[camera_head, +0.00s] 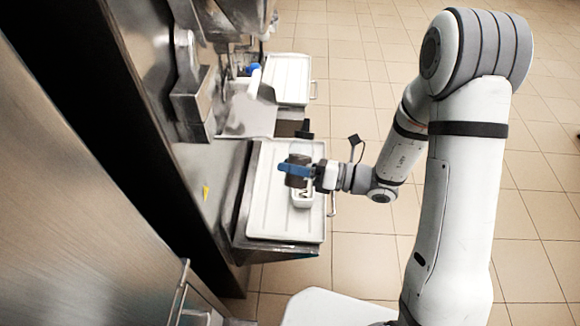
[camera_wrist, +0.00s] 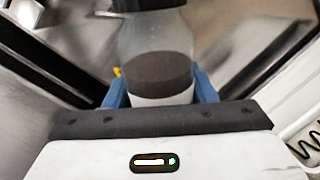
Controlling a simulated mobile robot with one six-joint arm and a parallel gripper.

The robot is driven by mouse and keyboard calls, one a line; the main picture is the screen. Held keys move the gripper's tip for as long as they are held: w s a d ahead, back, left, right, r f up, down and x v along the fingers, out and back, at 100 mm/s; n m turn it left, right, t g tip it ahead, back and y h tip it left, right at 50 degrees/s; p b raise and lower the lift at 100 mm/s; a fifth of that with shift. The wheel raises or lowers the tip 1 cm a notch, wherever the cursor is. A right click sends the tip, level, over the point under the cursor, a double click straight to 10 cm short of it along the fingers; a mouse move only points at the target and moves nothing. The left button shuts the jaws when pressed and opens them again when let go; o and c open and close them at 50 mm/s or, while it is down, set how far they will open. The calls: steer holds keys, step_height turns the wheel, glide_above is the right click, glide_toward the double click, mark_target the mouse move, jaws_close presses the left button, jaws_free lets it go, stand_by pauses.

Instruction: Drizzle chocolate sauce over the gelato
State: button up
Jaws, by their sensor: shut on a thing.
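My gripper (camera_head: 295,169) has blue fingers and is shut on a bottle (camera_head: 298,180). In the wrist view the bottle (camera_wrist: 160,70) stands between the fingers, with a clear upper part, a dark brown band of sauce and a pale lower part. Its top end is cut off by the frame edge. A white tub (camera_head: 302,197) sits on the white tray, just below the gripper and bottle in the head view. A dark zigzag line shows on a white surface (camera_wrist: 307,140) at the right of the wrist view. I cannot tell whether it is sauce or a printed mark.
The white tray (camera_head: 270,215) rests on a metal shelf of the freezer (camera_head: 205,155) and has free room around the tub. A second white tray (camera_head: 290,75) lies farther back. A small black object (camera_head: 304,129) stands near the tray's far edge. Tiled floor is open at right.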

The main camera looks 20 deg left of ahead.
steer(key=shift+r+n+b, duration=0.2)
steer(key=shift+n+b, duration=0.6)
steer(key=shift+n, duration=0.15)
steer(key=shift+r+n+b, duration=0.15)
steer(key=shift+n+b, duration=0.65)
steer(key=shift+n, duration=0.15)
steer(key=shift+r+n+b, duration=0.25)
steer(key=shift+n+b, duration=0.6)
steer(key=shift+n, duration=0.1)
steer(key=shift+r+n+b, duration=0.2)
steer(key=shift+n+b, duration=0.6)
steer(key=shift+n, duration=0.15)
steer(key=shift+r+n, duration=0.2)
steer(key=shift+n, duration=0.1)
